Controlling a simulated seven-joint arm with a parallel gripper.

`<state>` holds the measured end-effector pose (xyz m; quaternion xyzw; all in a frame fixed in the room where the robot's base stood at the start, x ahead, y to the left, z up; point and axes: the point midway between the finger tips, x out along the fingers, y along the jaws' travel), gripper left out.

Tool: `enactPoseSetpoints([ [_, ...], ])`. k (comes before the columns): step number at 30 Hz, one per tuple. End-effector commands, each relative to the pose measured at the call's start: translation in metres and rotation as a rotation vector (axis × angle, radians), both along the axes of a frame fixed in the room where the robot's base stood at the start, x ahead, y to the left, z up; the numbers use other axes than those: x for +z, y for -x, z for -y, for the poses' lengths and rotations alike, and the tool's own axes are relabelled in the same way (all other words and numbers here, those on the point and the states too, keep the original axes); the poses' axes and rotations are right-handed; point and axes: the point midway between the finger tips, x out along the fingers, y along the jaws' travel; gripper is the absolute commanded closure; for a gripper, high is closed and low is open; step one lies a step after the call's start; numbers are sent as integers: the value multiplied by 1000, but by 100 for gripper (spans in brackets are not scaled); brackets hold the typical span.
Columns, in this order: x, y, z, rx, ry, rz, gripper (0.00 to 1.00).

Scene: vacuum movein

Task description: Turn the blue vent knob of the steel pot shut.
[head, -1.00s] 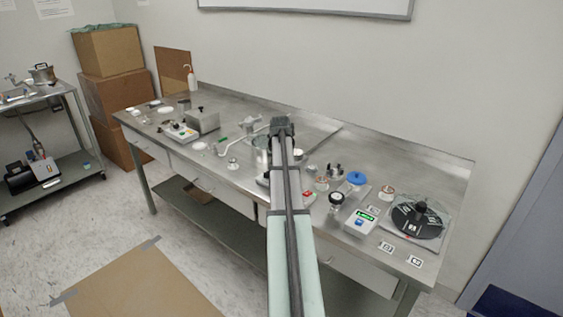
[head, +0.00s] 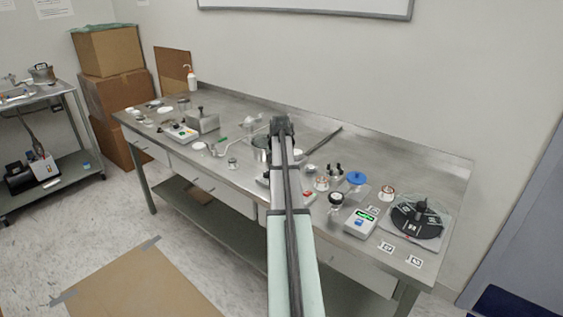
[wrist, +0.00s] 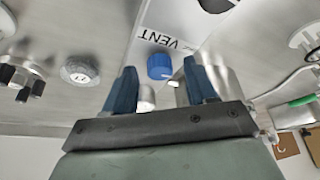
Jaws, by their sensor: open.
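The blue vent knob (wrist: 160,66) shows in the wrist view beside a white label reading VENT (wrist: 160,40). My gripper (wrist: 162,80) is open, with one blue finger to each side of the knob's near edge. The knob lies at or just beyond the fingertips, and I see no contact with it. In the head view my gripper (head: 282,125) is over the middle of the steel bench. The steel pot (head: 262,146) is there partly hidden behind my arm, and the knob is hidden.
The steel bench (head: 405,165) carries several small items. To the right are a meter with a green display (head: 361,222) and a black round device (head: 416,222). To the left is a steel box (head: 203,120). The wrist view shows a grey knob (wrist: 80,70) left of my fingers.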

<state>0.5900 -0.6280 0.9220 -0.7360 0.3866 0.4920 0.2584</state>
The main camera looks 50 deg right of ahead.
Motion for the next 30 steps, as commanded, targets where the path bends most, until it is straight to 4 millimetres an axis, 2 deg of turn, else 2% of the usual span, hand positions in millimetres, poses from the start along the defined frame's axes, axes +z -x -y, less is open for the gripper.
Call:
enactPoseSetpoints([
  [5,19,4,-7,0,2,2,43],
  [21,102,24,-35,1,3,1,43],
  [30,123,29,-42,1,1,0,43],
])
